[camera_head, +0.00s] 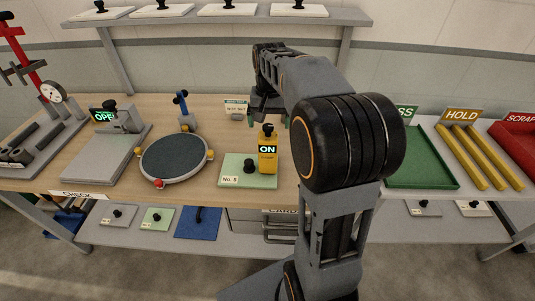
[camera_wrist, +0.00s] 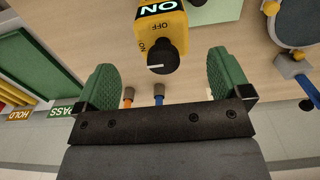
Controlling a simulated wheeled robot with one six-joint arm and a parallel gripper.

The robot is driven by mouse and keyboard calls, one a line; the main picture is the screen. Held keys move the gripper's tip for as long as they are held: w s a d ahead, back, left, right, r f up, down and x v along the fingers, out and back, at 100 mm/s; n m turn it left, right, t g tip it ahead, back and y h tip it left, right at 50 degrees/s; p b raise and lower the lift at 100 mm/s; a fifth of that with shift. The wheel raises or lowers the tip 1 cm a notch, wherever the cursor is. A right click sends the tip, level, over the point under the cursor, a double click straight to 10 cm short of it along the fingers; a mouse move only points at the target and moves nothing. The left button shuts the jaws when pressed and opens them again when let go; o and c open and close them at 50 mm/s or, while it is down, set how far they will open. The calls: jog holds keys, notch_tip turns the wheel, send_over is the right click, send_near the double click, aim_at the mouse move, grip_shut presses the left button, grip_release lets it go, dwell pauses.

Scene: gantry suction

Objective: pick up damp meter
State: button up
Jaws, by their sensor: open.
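My gripper (camera_head: 267,117) is open, its two green fingers pointing down above the back part of the wooden bench, just behind a yellow box (camera_head: 268,160). The box stands upright with a lit "ON" display, by the green plate marked "No." In the wrist view, the yellow box (camera_wrist: 160,25) shows ON and OFF marks and a black knob, with the knob near the gap between my fingers. Orange (camera_wrist: 128,95) and blue (camera_wrist: 158,92) slim pieces also show between the fingers, partly hidden by my palm. No label tells which thing is the damp meter.
A round grey disc (camera_head: 174,159) and a blue upright device (camera_head: 184,112) stand to the left. A small card reading "NOT SET" (camera_head: 236,107) stands at the back. A green tray (camera_head: 430,182) lies right. A shelf (camera_head: 215,16) hangs above.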

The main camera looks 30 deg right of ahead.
aim_at(268, 135)
jog(key=shift+w+a+f, duration=0.1)
jog(key=shift+f, duration=1.2)
jog(key=shift+w+f, duration=0.1)
jog(key=shift+f, duration=1.2)
grip_shut()
jog(key=shift+r, duration=0.1)
